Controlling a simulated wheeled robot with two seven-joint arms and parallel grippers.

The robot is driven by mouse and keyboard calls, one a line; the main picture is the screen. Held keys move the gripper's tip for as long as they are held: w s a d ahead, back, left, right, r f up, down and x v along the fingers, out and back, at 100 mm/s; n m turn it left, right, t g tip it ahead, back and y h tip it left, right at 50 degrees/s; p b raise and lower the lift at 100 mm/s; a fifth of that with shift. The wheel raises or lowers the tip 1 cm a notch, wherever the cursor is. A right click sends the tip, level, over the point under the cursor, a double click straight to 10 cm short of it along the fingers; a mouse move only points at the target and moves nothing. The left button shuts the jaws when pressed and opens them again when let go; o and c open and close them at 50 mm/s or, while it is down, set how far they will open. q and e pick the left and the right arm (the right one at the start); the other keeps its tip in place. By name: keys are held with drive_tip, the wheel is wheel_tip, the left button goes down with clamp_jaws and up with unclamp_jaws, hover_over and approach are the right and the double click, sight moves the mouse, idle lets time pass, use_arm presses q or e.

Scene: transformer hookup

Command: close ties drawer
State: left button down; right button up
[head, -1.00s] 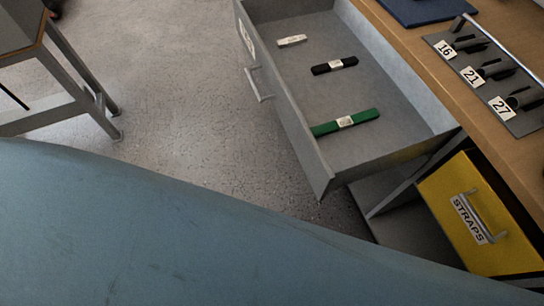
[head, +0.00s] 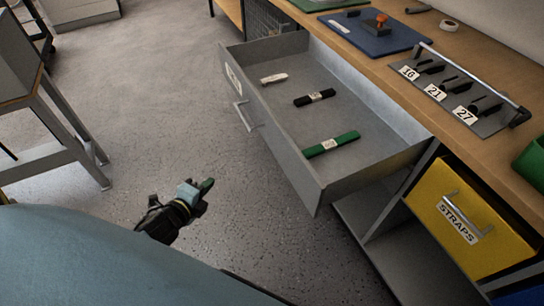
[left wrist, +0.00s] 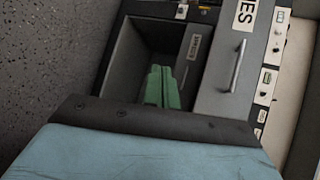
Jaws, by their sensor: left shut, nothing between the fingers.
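The grey ties drawer (head: 284,145) is pulled well out from under the workbench in the head view. A white tie bundle (head: 274,79), a black one (head: 315,97) and a green one (head: 331,144) lie apart inside it. Its bar handle (head: 246,117) is on the left-facing front. My left gripper (head: 207,184) is shut and empty, below and left of that front, apart from the handle. In the left wrist view, my green fingers (left wrist: 162,88) are together; a grey front with a handle (left wrist: 236,68) and a partly cut-off label ending "IES" shows to their right. My right gripper is not in view.
The yellow STRAPS drawer (head: 465,215) is below the bench, right of the open drawer. A numbered rack (head: 455,92) and a blue mat (head: 375,36) lie on the bench top. A grey stand (head: 55,110) is at left. The floor between is clear.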

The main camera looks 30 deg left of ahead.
use_arm(q)
wheel_tip(320, 180, up, 7)
drive_tip(key=w+d+m+t+h, duration=0.1)
drive_tip(key=d+m+t+h, duration=0.3)
drive_tip(key=m, duration=0.7)
drive_tip(key=m+g+h, duration=0.3)
drive_tip(key=m+h, duration=0.5)
drive_tip(key=m, duration=0.5)
approach(282, 152)
drive_tip(key=b+x, duration=0.1)
drive_tip(key=x, duration=0.5)
drive_tip(key=shift+a+r, duration=0.1)
drive_tip(key=shift+w+d, duration=0.3)
drive_tip(key=shift+w, duration=0.1)
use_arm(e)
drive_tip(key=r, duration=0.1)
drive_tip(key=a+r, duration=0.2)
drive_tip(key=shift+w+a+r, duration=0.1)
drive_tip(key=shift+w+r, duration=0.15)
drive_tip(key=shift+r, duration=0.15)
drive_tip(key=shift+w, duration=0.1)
